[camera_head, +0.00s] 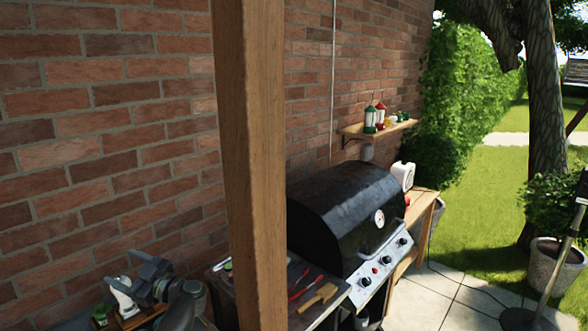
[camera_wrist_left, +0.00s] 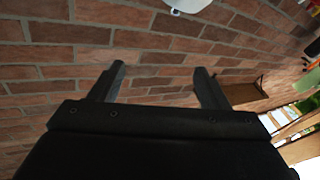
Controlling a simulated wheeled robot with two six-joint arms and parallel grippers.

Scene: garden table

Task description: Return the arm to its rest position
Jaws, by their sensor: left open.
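My left gripper (camera_head: 150,275) is low at the left of the head view, in front of the brick wall. My dark arm comes up below it. In the left wrist view the two fingers of my left gripper (camera_wrist_left: 159,75) stand well apart, with nothing between them but the brick wall behind. A white object (camera_head: 120,297) shows close beside the gripper in the head view; I cannot tell whether they touch. My right gripper is in neither view.
A wooden post (camera_head: 250,160) stands upright in front, hiding part of the scene. A black grill (camera_head: 345,205) stands right of it. Red-handled tools lie on a side surface (camera_head: 335,297). A wall shelf (camera_head: 375,131) holds lanterns. A small wooden board (camera_head: 130,322) is lower left.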

